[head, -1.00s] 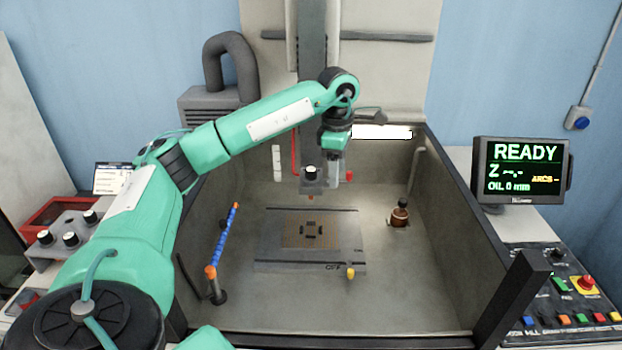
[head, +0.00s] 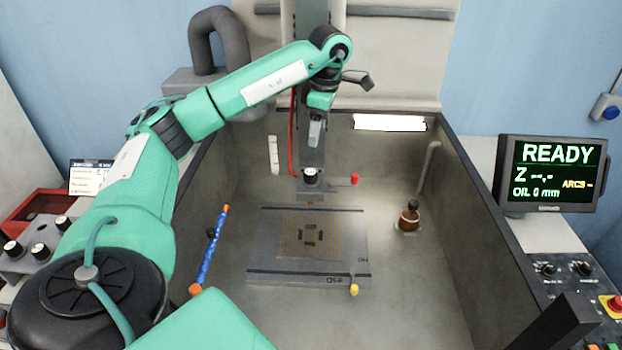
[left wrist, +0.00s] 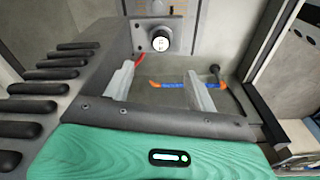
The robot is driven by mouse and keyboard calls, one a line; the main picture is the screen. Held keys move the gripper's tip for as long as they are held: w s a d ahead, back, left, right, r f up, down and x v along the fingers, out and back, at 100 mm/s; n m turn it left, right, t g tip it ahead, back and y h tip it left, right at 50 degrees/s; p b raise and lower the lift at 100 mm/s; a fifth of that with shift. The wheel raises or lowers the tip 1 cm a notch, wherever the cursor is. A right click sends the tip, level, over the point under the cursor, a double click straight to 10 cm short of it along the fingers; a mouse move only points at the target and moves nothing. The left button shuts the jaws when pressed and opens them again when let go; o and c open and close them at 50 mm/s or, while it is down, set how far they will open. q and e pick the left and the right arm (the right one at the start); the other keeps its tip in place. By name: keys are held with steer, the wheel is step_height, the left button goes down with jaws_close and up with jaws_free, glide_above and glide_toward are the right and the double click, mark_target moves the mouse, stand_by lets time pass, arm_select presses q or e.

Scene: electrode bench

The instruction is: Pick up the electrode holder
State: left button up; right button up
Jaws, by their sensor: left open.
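A grey block with a round black-and-white knob (head: 310,175) sits at the lower end of the machine's column, above the tank. It also shows in the left wrist view as a round knob (left wrist: 161,40). I cannot tell for sure whether this is the electrode holder. My left gripper (head: 316,138) is in front of the column, above the block. In the wrist view its fingers (left wrist: 160,82) are apart and nothing shows held between them. My right gripper is out of view.
The tank holds a grey plate (head: 347,275) with a gridded workpiece (head: 310,250), a blue hose (head: 212,245) and a brown bottle-like piece (head: 409,219). The tank wall (head: 483,228) and monitor (head: 553,170) stand right. A red bin (head: 40,206) is at left.

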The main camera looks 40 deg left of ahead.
mark_target(311, 171)
arm_select(q)
steer(key=f, duration=0.5)
steer(key=shift+s+a+f, duration=0.25)
steer(key=shift+s+a, duration=0.05)
steer(key=shift+f, duration=0.35)
steer(key=shift+s+f+p, duration=0.2)
steer(key=shift+f+p, duration=0.1)
steer(key=shift+p, duration=0.05)
steer(key=shift+f, duration=0.2)
steer(key=f+p, duration=0.3)
steer(key=shift+a+f, duration=0.3)
steer(key=shift+f, duration=0.65)
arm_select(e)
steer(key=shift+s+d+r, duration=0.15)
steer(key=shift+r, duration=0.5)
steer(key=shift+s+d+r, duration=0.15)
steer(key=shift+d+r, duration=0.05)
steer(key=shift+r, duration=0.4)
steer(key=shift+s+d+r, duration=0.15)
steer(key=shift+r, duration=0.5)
arm_select(q)
steer(key=c, duration=1.2)
steer(key=shift+c, duration=0.2)
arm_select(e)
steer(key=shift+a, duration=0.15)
